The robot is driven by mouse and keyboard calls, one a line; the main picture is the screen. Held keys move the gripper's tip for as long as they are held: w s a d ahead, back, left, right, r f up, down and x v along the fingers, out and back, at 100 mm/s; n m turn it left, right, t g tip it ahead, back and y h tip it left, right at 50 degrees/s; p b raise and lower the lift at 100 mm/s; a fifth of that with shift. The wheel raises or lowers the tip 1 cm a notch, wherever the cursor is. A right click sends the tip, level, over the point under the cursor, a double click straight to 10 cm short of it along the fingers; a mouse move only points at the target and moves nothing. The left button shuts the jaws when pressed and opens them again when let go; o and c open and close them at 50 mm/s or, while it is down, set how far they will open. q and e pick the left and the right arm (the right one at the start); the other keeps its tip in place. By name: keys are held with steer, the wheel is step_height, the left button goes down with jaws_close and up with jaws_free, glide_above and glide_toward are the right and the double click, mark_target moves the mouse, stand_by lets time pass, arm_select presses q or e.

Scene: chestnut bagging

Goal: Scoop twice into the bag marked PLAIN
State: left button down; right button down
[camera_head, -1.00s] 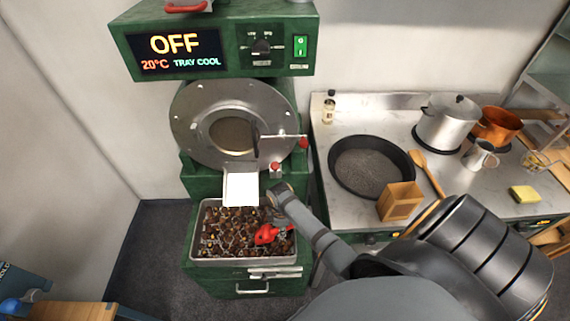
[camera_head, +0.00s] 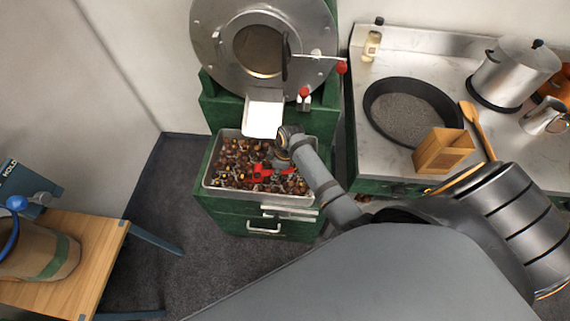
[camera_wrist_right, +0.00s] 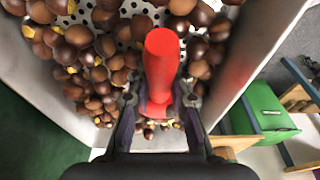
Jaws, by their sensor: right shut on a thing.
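The scoop's red handle (camera_wrist_right: 160,70) lies between the fingers of my right gripper (camera_wrist_right: 158,98) in the right wrist view, and the gripper is shut on it. In the head view the red scoop (camera_head: 262,174) lies over the chestnuts in the metal tray (camera_head: 262,197), beside my right gripper (camera_head: 284,160). The scoop's bowl cannot be made out. Brown chestnuts (camera_wrist_right: 90,85) surround the handle. A brown paper bag (camera_head: 30,262) with a green band stands on the wooden table at left, partly cut off. No PLAIN mark is readable. My left gripper is not in view.
The roaster's round steel front (camera_head: 215,45) and white chute (camera_head: 263,113) are just behind the tray. A steel counter at right holds a black pan (camera_head: 376,112) and a wooden box (camera_head: 443,150). Open floor separates the tray from the wooden table (camera_head: 100,240).

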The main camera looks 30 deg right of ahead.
mark_target(263, 171)
steer(key=shift+t+y, duration=0.3)
steer(key=shift+y, duration=0.1)
steer(key=w+a, duration=0.1)
steer(key=w+a+b, duration=0.1)
steer(key=a, duration=0.1)
steer(key=shift+w+a+f, duration=0.15)
steer(key=shift+f, duration=0.25)
steer(key=shift+w+a, duration=0.2)
steer(key=shift+a, duration=0.1)
steer(key=shift+d+r+t+y, duration=0.1)
steer(key=shift+r+t+y, duration=0.2)
steer(key=shift+t+y, duration=0.6)
steer(key=shift+y, duration=0.4)
steer(key=r+p, duration=0.3)
steer(key=s+d+r+p, duration=0.1)
steer(key=r, duration=0.1)
steer(key=shift+d, duration=0.1)
steer(key=shift+p+v, duration=0.8)
